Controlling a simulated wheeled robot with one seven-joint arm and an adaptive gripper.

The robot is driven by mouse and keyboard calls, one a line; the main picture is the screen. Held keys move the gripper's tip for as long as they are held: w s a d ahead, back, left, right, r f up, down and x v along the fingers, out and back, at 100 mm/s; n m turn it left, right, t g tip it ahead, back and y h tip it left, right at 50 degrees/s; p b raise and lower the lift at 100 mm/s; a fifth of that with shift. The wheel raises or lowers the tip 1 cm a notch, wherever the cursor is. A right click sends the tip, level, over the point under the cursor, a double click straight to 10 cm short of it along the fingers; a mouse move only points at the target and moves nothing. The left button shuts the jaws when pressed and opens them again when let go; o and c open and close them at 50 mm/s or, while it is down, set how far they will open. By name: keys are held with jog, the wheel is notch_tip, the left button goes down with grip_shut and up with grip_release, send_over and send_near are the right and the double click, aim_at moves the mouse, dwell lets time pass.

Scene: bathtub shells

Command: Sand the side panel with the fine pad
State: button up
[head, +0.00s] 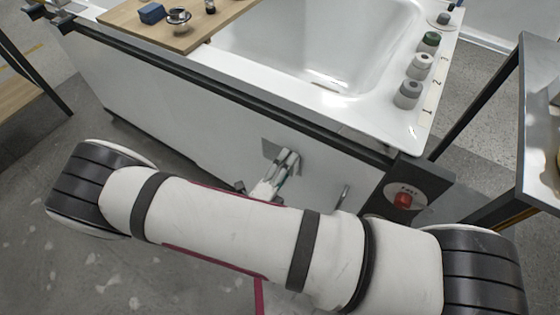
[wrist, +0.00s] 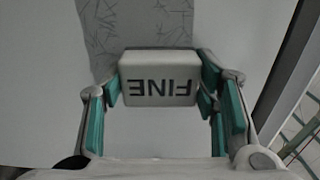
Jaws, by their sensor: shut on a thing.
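The side panel (head: 150,112) is the white front face of the bathtub. A grey scratched patch (head: 270,148) shows on it, and in the wrist view this patch (wrist: 150,25) runs up behind the pad. The fine pad (wrist: 159,78) is a pale block with "FINE" printed on it, upside down in the wrist view. My gripper (wrist: 160,92) is shut on the pad, with teal-lined fingers at both sides. In the head view my gripper (head: 287,165) is at the panel by the patch; the pad is hidden there. I cannot tell whether the pad touches the panel.
Three round items (head: 408,94) stand by a numbered strip on the tub rim. A wooden board (head: 130,22) with a blue block (head: 151,13) and a metal fitting (head: 178,17) lies across the tub. A red button (head: 403,200) is right of my gripper. A table (head: 537,120) stands at right.

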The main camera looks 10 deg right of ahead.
aim_at(305, 164)
jog(key=shift+s+d+p, duration=0.5)
jog(key=shift+s+d, duration=0.75)
jog(key=shift+d, duration=0.3)
jog(key=shift+v, duration=3)
jog(key=shift+s+a, duration=0.1)
jog(key=v, duration=0.2)
jog(key=shift+s+a, duration=0.25)
jog(key=shift+s, duration=0.05)
